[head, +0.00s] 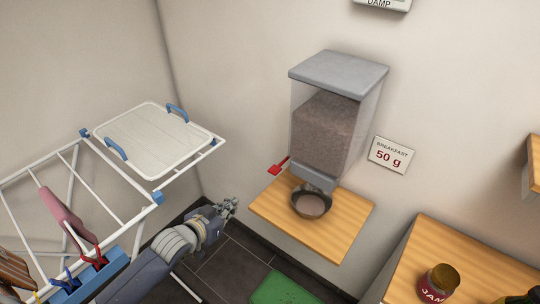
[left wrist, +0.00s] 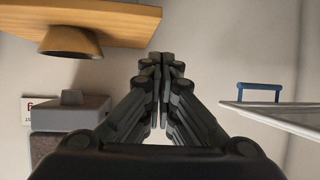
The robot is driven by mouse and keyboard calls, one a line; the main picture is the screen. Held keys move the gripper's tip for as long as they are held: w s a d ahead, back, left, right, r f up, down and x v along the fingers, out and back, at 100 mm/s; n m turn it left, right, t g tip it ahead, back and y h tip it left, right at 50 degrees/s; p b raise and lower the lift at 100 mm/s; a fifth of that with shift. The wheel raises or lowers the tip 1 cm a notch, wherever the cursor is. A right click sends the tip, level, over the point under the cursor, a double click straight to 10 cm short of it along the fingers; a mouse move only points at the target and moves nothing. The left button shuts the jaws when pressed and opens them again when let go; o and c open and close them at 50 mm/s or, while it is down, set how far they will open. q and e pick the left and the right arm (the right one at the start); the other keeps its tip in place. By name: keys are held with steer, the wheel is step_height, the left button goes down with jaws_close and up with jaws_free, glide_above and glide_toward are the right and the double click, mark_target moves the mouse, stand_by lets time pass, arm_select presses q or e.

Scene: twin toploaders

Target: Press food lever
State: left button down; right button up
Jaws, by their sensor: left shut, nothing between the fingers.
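The food dispenser (head: 325,120) is a clear bin of brown food with a grey lid, mounted on the wall. Its red lever (head: 278,166) sticks out at the lower left side. A dark bowl (head: 298,208) with brownish contents stands on the wooden shelf (head: 340,238) under the spout. My left gripper (head: 232,204) is shut and empty, left of the shelf and lower left of the lever, apart from both. In the left wrist view its closed fingers (left wrist: 161,60) point at bare wall; the grey dispenser spout (left wrist: 70,112) shows upside down at left, and I cannot make out the lever.
A sign (head: 391,155) right of the dispenser reads "BREAKFAST 50 g". A white drying rack (head: 110,185) holding a tray (head: 152,140) stands left of my left arm. A wooden table (head: 455,250) with a jam jar (head: 438,283) is at right. A green mat (head: 285,290) lies below.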

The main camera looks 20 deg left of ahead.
arm_select(q)
steer(key=d+r+m+t+h+p, duration=0.1)
steer(key=d+r, duration=0.2)
steer(key=r, duration=0.6)
steer(key=s+d+r+h+p, duration=0.1)
steer(key=d+r+h, duration=0.1)
steer(key=r, duration=0.8)
steer(key=shift+d+m+t, duration=0.4)
steer(key=shift+d, duration=0.25)
steer(key=w+d+f+p, duration=0.3)
steer(key=w+f, duration=0.3)
steer(key=w, duration=0.3)
steer(key=shift+d+f+p, duration=0.15)
steer(key=shift+f+p, duration=0.1)
steer(key=shift+p, duration=0.35)
steer(key=shift+s+f, duration=0.1)
